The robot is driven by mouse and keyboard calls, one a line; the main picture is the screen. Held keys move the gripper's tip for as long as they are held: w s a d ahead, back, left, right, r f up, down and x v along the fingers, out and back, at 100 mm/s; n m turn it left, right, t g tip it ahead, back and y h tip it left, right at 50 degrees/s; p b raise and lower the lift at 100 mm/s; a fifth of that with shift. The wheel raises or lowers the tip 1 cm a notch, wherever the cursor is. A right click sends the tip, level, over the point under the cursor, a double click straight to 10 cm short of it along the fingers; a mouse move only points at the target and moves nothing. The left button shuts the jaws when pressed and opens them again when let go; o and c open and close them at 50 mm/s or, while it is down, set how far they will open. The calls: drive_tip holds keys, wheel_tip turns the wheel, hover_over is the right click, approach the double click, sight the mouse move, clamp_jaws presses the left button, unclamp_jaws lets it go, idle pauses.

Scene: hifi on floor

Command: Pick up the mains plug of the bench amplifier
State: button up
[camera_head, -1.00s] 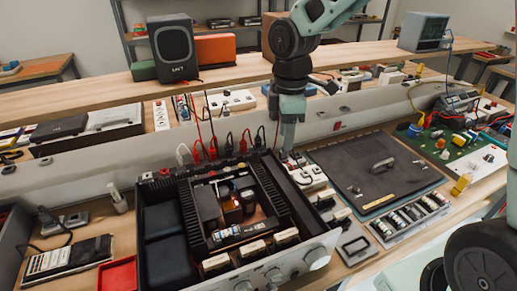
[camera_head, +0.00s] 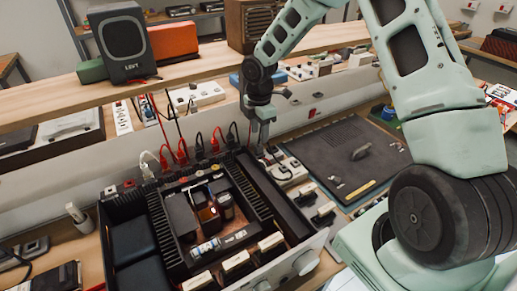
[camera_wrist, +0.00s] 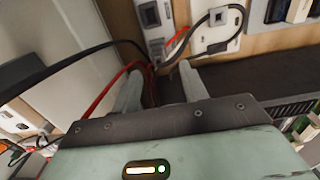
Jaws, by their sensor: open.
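The bench amplifier (camera_head: 115,205) stands open-topped on the bench in the head view, its inner parts exposed. My gripper (camera_head: 261,144) points down behind its back right corner, beside the pale socket strip (camera_head: 285,170). In the wrist view my gripper (camera_wrist: 162,84) has its two fingers apart, with dark and red cables passing near and between them. A small dark plug-like piece (camera_wrist: 218,16) with a dark cable sits on a white socket block (camera_wrist: 222,38) beyond the fingers. I cannot tell whether it is the amplifier's mains plug. Nothing is clearly held.
Red, white and black leads (camera_head: 182,152) stand along the amplifier's back edge. A low grey back wall (camera_head: 330,108) runs close behind my gripper. A dark mat (camera_head: 340,148) with a handle-like object lies to the right. A speaker (camera_head: 124,42) stands on the shelf behind.

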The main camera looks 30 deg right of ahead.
sight(259, 146)
drive_tip(key=shift+w+f+p, duration=0.1)
drive_tip(key=shift+f+p, duration=0.9)
drive_tip(key=shift+f, duration=2.5)
clamp_jaws()
